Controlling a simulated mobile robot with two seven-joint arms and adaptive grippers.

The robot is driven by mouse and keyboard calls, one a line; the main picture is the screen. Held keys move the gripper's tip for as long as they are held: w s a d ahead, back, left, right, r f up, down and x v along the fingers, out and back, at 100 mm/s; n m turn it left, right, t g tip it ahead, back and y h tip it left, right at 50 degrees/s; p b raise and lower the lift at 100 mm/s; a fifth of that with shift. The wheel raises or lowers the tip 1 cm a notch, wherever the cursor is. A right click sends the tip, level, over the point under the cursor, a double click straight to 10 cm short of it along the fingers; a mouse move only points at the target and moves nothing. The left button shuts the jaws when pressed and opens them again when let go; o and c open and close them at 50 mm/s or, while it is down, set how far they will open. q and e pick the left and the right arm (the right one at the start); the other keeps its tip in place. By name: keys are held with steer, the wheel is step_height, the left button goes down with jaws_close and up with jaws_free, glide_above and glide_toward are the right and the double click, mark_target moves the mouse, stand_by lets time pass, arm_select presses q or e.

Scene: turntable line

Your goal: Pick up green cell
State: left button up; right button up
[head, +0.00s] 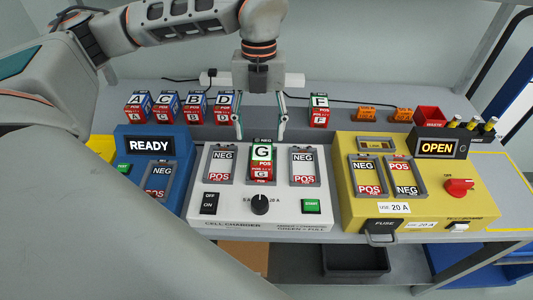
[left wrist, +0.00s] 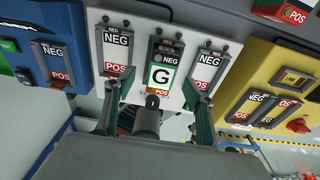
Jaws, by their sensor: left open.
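The green cell (head: 261,158), marked G with a green label, sits in the middle slot of the white cell charger (head: 230,215). It also shows in the left wrist view (left wrist: 162,75), between the spread fingers. My left gripper (head: 260,135) points down just behind and above the cell in the head view. Its two fingers are apart, one toward each side of the cell, and nothing is held. I cannot tell how far the fingertips are above the charger. The slots on either side, marked NEG and POS, look empty. My right gripper is not in view.
Cells A, C, B and D (head: 223,106) stand behind left, and cell F (head: 319,110) behind right. A blue box reading READY (head: 150,145) is left. A yellow tester reading OPEN (head: 437,147) is right.

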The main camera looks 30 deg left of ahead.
mark_target(262, 151)
arm_select(q)
steer(key=shift+s+d+f, duration=0.1)
steer(key=shift+s+f, duration=0.1)
steer(key=shift+f, duration=0.3)
steer(key=shift+s+d+f, duration=0.1)
steer(key=shift+s+f, duration=0.05)
steer(key=shift+f, duration=0.3)
steer(key=f, duration=0.2)
steer(key=d+f, duration=0.1)
steer(key=f, duration=0.1)
steer(key=shift+s+f, duration=0.1)
steer(key=shift+s, duration=0.3)
steer(key=shift+f, duration=0.3)
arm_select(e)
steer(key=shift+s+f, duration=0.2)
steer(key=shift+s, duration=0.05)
arm_select(q)
steer(key=shift+f, duration=0.2)
jaws_close()
step_height(262, 151, up, 21)
steer(key=p, duration=0.1)
steer(key=shift+f, duration=0.2)
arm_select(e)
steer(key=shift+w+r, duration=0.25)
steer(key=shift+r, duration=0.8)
